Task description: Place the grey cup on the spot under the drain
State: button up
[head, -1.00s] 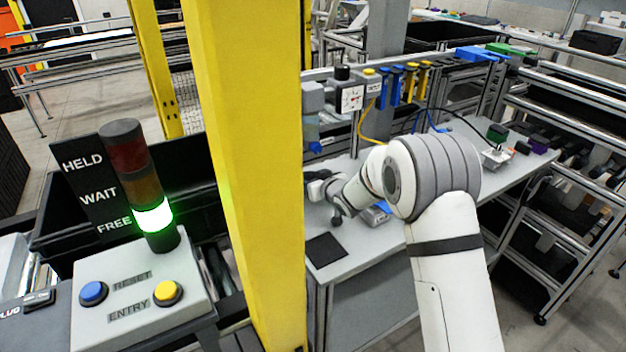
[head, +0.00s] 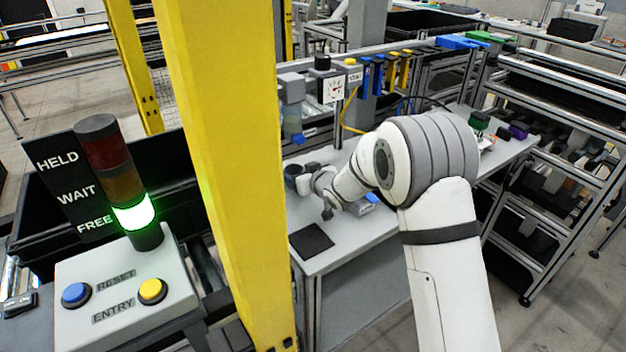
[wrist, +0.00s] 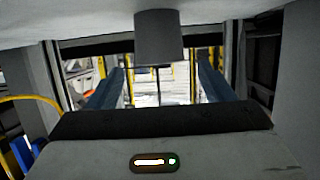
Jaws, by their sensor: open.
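My gripper (head: 303,175) is low over the grey bench, beside a dark grey, cup-like shape (head: 291,171). In the wrist view a plain grey cylinder (wrist: 158,38), which looks like the grey cup, meets a pale surface at the top edge. It appears in line with the gap between my two spread fingers, with space on both sides. The drain unit (head: 292,95), a grey block with a blue lower part, hangs at the back of the bench above the cup-like shape. The spot under the drain cannot be made out.
A black square pad (head: 311,242) lies at the bench's front left. A blue-grey item (head: 364,204) lies under my forearm. A yellow post (head: 228,180) stands close left of the bench. A gauge (head: 334,91) and hoses are behind. The signal tower (head: 133,216) glows green.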

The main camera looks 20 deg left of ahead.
jog(key=s+d+r+m+h, duration=0.25)
jog(key=s+d, duration=0.25)
jog(key=d, duration=0.5)
jog(key=s+d+r+m+h+b, duration=0.15)
jog(key=s+d+r+h, duration=0.3)
jog(key=d, duration=0.65)
jog(key=s+d+r+m+h, duration=0.2)
jog(key=s+d, duration=0.3)
jog(key=d, duration=0.5)
jog(key=s+d+m+g, duration=0.1)
jog(key=s+d+g, duration=0.2)
jog(key=s, duration=0.8)
jog(key=s+d+m+g+h, duration=0.1)
jog(key=s+d+m+g, duration=0.1)
jog(key=s+d, duration=0.4)
jog(key=s+g, duration=0.1)
jog(key=s, duration=0.4)
jog(key=shift+s+g, duration=0.35)
jog(key=shift+g, duration=0.05)
jog(key=shift+f, duration=0.1)
